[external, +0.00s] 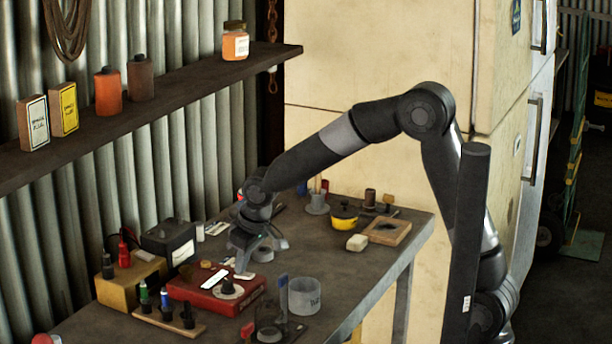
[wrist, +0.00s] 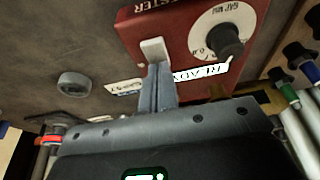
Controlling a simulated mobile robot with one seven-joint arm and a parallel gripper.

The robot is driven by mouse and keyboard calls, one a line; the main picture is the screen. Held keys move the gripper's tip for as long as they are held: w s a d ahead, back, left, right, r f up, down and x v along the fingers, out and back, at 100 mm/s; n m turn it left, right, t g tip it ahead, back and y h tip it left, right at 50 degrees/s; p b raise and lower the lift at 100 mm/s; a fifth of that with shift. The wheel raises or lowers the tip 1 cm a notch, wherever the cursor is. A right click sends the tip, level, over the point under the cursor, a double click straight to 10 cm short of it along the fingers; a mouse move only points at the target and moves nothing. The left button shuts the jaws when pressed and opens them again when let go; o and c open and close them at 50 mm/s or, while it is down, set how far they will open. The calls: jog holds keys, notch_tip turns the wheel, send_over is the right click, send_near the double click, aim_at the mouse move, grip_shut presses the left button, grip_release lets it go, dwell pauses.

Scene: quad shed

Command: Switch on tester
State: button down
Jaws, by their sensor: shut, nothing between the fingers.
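The tester is a red box on the workbench in the external view (external: 200,296). Its red top also shows in the wrist view (wrist: 180,25), with a dark knob (wrist: 225,38) on a white dial marked "GAP MM" and a "READY" label (wrist: 200,72). A pale switch lever (wrist: 153,47) stands at the box's edge. My gripper (external: 243,270) is over the far right edge of the tester. In the wrist view its fingertips (wrist: 158,72) are shut and empty, right by the lever; I cannot tell whether they touch it.
A grey ring (wrist: 73,84) lies on the bench beside the tester. A wooden rack (external: 165,318) with dark-based bottles stands in front, and a black battery-like box (external: 168,243) behind. A clear cup (external: 304,297) stands to the right. The bench's right middle is fairly clear.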

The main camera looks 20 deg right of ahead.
jog(key=shift+s+d+f, duration=0.15)
jog(key=shift+s+d, duration=0.5)
jog(key=shift+r, duration=0.45)
jog(key=v, duration=1.3)
jog(key=shift+r, duration=0.1)
